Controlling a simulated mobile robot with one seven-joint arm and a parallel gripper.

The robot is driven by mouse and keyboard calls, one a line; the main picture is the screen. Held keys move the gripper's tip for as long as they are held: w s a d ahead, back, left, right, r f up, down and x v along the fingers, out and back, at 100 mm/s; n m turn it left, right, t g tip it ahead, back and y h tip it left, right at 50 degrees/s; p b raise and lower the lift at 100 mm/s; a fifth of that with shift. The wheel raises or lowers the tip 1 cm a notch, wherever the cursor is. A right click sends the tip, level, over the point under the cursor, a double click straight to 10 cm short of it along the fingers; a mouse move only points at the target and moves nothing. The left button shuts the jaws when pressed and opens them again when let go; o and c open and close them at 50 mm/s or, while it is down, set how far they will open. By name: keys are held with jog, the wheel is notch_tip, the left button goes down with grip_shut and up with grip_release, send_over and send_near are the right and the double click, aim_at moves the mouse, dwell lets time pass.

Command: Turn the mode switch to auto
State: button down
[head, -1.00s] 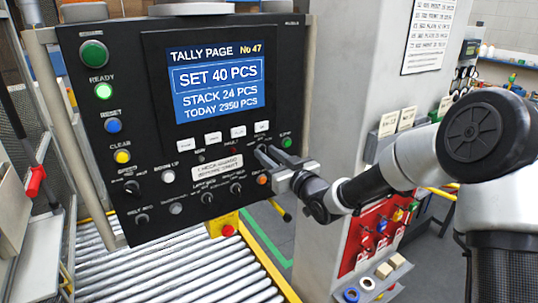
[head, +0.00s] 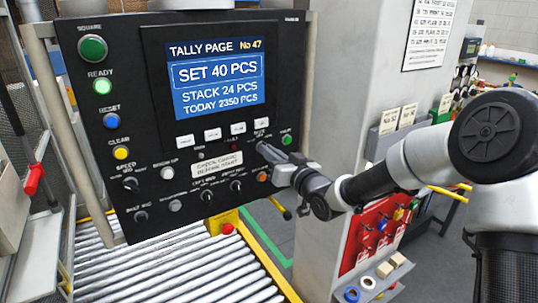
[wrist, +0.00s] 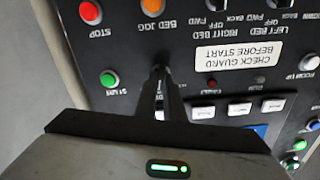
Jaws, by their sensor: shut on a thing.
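My gripper (head: 263,148) reaches in from the right to the lower right of the black control panel (head: 150,95), with its fingers against the panel face. In the wrist view, the fingers of my gripper (wrist: 160,78) are close together on a small dark knob, which I take for the mode switch. The fingers hide nearly all of this knob. A small label stands just above it in the head view, too blurred to read in full. I cannot tell which position the switch points to.
Close to the fingers are a green button (head: 286,140), an orange button (head: 262,176) and a row of white keys (head: 237,128). The red STOP button (wrist: 90,12) shows in the wrist view. Other dark knobs (head: 236,186) sit lower on the panel. Rollers (head: 180,265) lie below.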

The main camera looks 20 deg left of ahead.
jog(key=m, duration=0.5)
jog(key=shift+f+m, duration=0.1)
jog(key=shift+m, duration=0.6)
jog(key=c, duration=1.9)
grip_release()
jog(key=shift+o, duration=0.2)
jog(key=v, duration=1.7)
jog(key=shift+d+b, duration=0.3)
jog(key=shift+b, duration=0.15)
